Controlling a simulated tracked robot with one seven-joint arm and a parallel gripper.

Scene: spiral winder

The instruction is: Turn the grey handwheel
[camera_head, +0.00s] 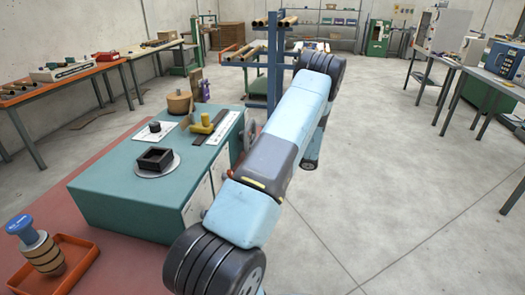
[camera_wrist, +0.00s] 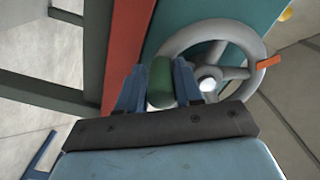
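The grey handwheel (camera_wrist: 250,38) is on the upper right of the wrist view, in front of a teal surface, with spokes and a bright hub. A green handle (camera_wrist: 160,84) stands at its left side. My gripper (camera_wrist: 158,82) has its blue fingers on both sides of this handle, with little or no gap visible, and looks shut on it. An orange marker (camera_wrist: 268,62) sits at the wheel's right rim. In the head view my arm crosses the middle and hides my gripper and most of the wheel beside the teal cabinet (camera_head: 120,190).
The cabinet top holds a black square block, a yellow part and a wooden cylinder (camera_head: 180,102). A rack with rods (camera_head: 272,50) stands behind. An orange tray (camera_head: 75,262) lies at the lower left. The floor on the right (camera_head: 400,190) is clear.

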